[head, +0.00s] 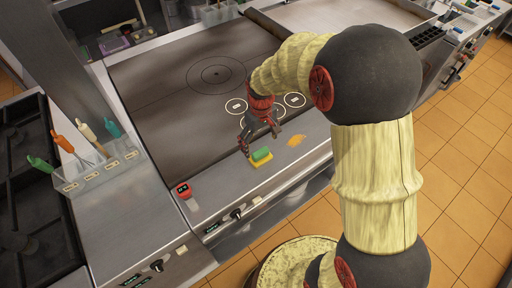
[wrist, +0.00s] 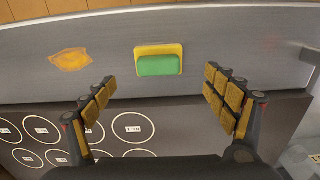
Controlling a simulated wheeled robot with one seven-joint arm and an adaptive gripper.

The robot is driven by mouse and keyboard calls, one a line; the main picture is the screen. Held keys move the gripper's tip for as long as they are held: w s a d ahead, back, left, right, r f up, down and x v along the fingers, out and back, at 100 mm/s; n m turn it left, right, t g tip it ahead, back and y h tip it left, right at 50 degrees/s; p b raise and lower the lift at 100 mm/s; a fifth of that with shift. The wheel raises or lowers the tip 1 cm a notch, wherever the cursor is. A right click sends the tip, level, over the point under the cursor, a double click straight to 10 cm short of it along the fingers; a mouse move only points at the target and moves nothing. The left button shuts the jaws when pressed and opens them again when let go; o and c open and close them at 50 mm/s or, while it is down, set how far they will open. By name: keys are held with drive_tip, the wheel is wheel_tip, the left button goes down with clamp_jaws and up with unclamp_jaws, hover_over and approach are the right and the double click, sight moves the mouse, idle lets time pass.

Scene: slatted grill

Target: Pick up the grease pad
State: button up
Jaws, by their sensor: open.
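The grease pad (head: 261,156) looks like a small yellow block with a green top. It lies on the steel front ledge of the grill in the head view. In the wrist view the grease pad (wrist: 159,60) lies ahead of the fingertips, roughly centred between them and apart from both. My gripper (head: 262,137) is above the ledge, close to the pad. In the wrist view my gripper (wrist: 160,88) has its two padded fingers spread wide with nothing between them.
An orange-yellow stain (head: 297,140) is on the ledge right of the pad. A small red device (head: 184,190) stands at the ledge's left. The dark cooking plate (head: 180,75) with white circle markings lies behind. A clear holder (head: 100,172) with coloured-handled tools is at left.

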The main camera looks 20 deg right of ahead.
sight(261, 151)
drive_tip(key=shift+s+f, duration=0.2)
drive_tip(key=shift+f, duration=0.4)
drive_tip(key=f+b, duration=0.1)
drive_tip(key=f, duration=0.5)
drive_tip(key=shift+w+d+f+b, duration=0.1)
drive_tip(key=shift+w+f+b, duration=0.1)
drive_tip(key=shift+f+b, duration=0.2)
drive_tip(key=shift+r, duration=0.1)
drive_tip(key=shift+c, duration=1.2)
drive_tip(key=c, duration=1)
